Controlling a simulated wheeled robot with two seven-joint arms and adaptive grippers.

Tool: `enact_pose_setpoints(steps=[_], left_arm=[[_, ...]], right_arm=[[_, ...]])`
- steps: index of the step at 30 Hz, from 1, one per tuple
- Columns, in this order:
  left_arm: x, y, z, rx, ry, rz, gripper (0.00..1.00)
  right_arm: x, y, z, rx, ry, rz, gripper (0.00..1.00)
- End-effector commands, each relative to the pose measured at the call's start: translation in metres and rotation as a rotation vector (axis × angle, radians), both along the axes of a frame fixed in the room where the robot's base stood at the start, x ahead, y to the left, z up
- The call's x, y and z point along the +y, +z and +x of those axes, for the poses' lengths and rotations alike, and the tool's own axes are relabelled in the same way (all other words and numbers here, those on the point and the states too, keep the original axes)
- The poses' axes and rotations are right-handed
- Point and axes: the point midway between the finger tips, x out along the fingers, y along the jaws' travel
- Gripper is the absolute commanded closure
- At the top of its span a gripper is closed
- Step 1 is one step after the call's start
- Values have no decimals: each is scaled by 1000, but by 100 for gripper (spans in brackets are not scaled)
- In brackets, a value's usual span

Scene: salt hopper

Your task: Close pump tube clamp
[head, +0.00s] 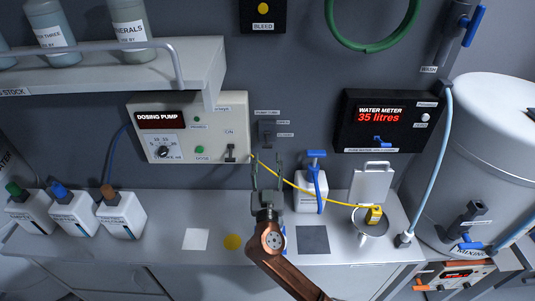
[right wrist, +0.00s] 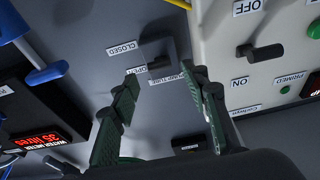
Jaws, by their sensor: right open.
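The pump tube clamp (head: 267,132) is a small dark grey fitting on the grey back wall, just right of the dosing pump. In the right wrist view the clamp (right wrist: 158,54) shows as a dark block with a lever, near labels CLOSED and OPEN; I cannot tell its exact setting. My right gripper (head: 266,162) is open and empty, its fingers pointing up just below the clamp in the head view. In the right wrist view the fingers (right wrist: 165,84) are spread to either side of the line to the clamp, apparently not touching it. My left gripper is not in view.
The dosing pump (head: 190,125) is left of the clamp, with a lever on its face. A yellow tube (head: 310,192) runs behind my right gripper to a yellow block. The water meter (head: 388,120) is at right. Bottles (head: 312,195) stand on the grey counter (head: 170,215).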

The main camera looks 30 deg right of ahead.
Motion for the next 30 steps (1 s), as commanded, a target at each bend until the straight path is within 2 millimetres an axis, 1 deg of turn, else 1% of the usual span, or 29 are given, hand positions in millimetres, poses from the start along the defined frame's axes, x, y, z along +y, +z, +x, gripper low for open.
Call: enact_pose_setpoints(steps=[1,6,9,12,18,30], left_arm=[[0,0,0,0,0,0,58],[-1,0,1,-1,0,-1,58],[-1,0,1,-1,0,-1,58],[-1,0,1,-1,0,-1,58],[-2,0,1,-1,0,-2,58],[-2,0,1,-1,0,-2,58]], right_arm=[[6,-5,-10,3,1,5,58],[23,-13,-39,3,1,4,58],[31,-17,-53,2,-1,3,58],[37,-20,-62,2,-1,0,58],[42,-21,-70,0,-1,-1,58],[42,-21,-69,0,-1,-1,58]])
